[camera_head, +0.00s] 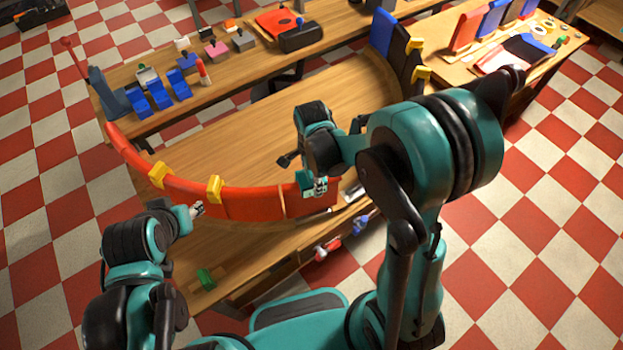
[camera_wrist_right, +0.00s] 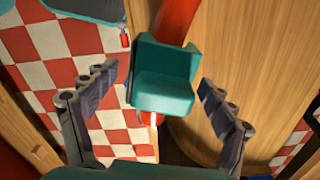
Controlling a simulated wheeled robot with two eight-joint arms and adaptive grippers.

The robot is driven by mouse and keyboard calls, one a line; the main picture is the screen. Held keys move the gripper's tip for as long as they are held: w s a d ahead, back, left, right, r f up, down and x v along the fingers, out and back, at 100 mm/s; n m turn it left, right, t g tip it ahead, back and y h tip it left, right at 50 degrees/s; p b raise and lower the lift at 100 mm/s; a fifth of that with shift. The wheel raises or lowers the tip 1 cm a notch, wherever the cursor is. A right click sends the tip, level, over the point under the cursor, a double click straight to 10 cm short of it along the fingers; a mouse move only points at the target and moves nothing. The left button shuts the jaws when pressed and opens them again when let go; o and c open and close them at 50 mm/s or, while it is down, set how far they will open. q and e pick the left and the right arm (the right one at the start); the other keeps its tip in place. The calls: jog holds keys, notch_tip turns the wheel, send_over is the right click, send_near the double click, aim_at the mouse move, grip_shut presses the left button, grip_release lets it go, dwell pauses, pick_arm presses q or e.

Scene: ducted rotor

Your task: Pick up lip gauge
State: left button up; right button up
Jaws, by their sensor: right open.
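A teal stepped block, which I take to be the lip gauge (camera_head: 314,184), sits on the end of the curved red rim (camera_head: 250,203) in the head view. In the right wrist view the teal gauge (camera_wrist_right: 163,85) fills the centre, with the red rim (camera_wrist_right: 178,18) behind it. My right gripper (camera_head: 310,163) is just above the gauge, partly hidden by my own arm. In the wrist view its two fingers (camera_wrist_right: 157,87) are spread wide on either side, with gaps to the gauge. My left gripper (camera_head: 197,210) is beside the red rim; its jaws are too small to judge.
Yellow clamps (camera_head: 214,189) sit on the rim at left. Blue blocks (camera_head: 160,92) and small parts stand on the back bench (camera_head: 225,95). Red and blue panels (camera_head: 480,25) stand on the right bench. A green part (camera_head: 206,279) lies on the front wooden surface.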

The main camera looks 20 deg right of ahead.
jog(key=shift+r, duration=0.1)
jog(key=c, duration=1.5)
jog(key=shift+o, duration=0.2)
jog(key=shift+r, duration=0.5)
jog(key=r, duration=0.1)
jog(key=r+p, duration=0.1)
jog(key=d+r, duration=0.1)
jog(key=r, duration=0.1)
jog(key=shift+s+p, duration=0.3)
jog(key=s+d+r+p, duration=0.4)
jog(key=d+r+p, duration=0.2)
jog(key=d+r, duration=0.3)
notch_tip(320, 180, up, 2)
jog(key=shift+s+d, duration=0.2)
jog(key=shift+s, duration=0.1)
jog(key=shift+w, duration=0.1)
